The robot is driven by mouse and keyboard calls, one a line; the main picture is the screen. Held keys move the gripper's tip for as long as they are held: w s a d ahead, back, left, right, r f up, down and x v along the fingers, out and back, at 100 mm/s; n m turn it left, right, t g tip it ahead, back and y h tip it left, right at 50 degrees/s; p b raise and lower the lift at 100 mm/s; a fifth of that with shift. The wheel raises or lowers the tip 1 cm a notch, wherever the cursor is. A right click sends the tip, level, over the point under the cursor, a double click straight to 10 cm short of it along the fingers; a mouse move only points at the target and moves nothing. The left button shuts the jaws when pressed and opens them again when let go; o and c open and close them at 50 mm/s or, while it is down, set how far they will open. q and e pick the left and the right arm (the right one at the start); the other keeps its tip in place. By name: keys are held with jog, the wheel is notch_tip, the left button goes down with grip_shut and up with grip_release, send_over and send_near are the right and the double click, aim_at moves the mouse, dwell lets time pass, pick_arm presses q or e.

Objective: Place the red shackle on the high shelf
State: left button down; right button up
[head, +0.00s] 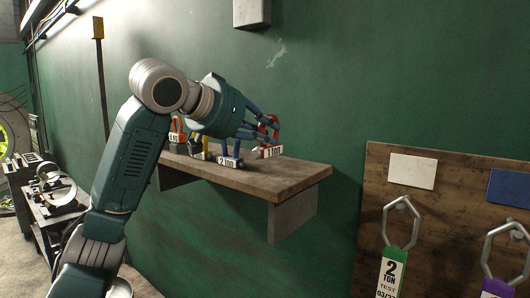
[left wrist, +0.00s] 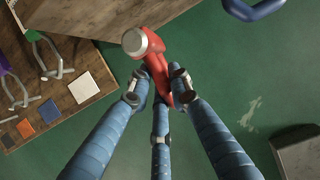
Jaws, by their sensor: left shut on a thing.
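The red shackle (head: 275,122) is held in my left gripper (head: 262,128), at the wooden shelf (head: 280,182) on the green wall. Its white "1 TON" face shows just over the shelf top; I cannot tell if it touches. In the left wrist view the fingers (left wrist: 160,92) are closed around the red shackle (left wrist: 156,68), whose silver pin end points up-left. A blue "2 TON" shackle (head: 231,160) stands on the shelf to its left. My right gripper is not in view.
A yellow shackle (head: 205,148) and an orange-red one (head: 177,131) stand farther left on the shelf. A wooden board (head: 375,190) with hanging links is at right. A grey box (head: 252,12) is on the wall above. The shelf's right end is clear.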

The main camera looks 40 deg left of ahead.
aim_at(260, 150)
pick_arm(q)
jog(key=shift+f, duration=2.25)
jog(key=shift+f, duration=0.1)
jog(key=c, duration=1.6)
grip_release()
jog(key=shift+f, duration=0.1)
jog(key=shift+r, duration=0.25)
jog(key=shift+s+b, duration=0.3)
jog(key=b+v, duration=0.2)
jog(key=v, duration=0.9)
jog(key=shift+s+r, duration=0.1)
jog(key=shift+s, duration=0.1)
